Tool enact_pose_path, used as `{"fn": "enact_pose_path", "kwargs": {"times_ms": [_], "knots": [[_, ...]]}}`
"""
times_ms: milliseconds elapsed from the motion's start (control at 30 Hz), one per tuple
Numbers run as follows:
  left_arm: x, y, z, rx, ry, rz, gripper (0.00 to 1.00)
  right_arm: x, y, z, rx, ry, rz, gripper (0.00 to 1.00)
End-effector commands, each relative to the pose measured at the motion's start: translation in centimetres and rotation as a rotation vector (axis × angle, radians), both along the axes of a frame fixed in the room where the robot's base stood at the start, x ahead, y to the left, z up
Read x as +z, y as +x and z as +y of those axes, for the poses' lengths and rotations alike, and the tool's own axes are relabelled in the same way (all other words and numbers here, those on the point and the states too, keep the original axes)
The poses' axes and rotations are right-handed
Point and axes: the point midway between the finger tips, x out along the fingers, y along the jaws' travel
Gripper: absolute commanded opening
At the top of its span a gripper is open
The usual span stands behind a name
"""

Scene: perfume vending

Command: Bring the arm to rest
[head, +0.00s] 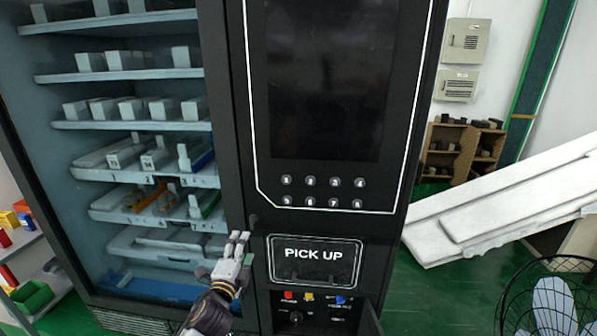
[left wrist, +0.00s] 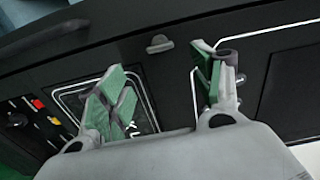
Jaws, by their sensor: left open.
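My left gripper (head: 237,257) is in front of the black vending machine (head: 420,110), just left of the pick-up panel (head: 315,262). In the left wrist view its two green-padded fingers (left wrist: 163,95) are spread apart with nothing between them. The panel shows partly behind the left finger there. A small dark knob (left wrist: 159,44) on the machine front lies beyond the gap between the fingers. My right gripper is in neither view.
Shelves of boxes (head: 140,110) stand behind glass at the left. A keypad (head: 322,191) sits under the dark screen (head: 330,80). A small open door (head: 370,318) is below the panel.

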Motion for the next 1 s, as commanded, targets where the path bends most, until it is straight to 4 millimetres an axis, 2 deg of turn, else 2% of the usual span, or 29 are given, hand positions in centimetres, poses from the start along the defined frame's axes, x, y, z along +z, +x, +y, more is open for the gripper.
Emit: {"fn": "enact_pose_path", "kwargs": {"times_ms": [333, 467, 767, 867, 1000], "knots": [[0.3, 0.0, -0.8, -0.037, -0.189, -0.004, 0.66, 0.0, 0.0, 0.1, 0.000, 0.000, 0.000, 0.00], [-1.2, 0.2, -1.0, -0.052, -0.281, 0.026, 0.66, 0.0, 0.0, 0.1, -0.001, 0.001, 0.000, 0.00], [-8.7, 1.2, 0.1, -0.035, -0.453, 0.153, 0.66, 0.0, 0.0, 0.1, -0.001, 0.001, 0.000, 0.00], [-12.2, 1.3, 0.9, -0.014, -0.511, 0.209, 0.66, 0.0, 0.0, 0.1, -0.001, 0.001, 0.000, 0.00], [-18.0, 1.1, 2.4, 0.031, -0.597, 0.296, 0.66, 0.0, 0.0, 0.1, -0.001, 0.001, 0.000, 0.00]]}}
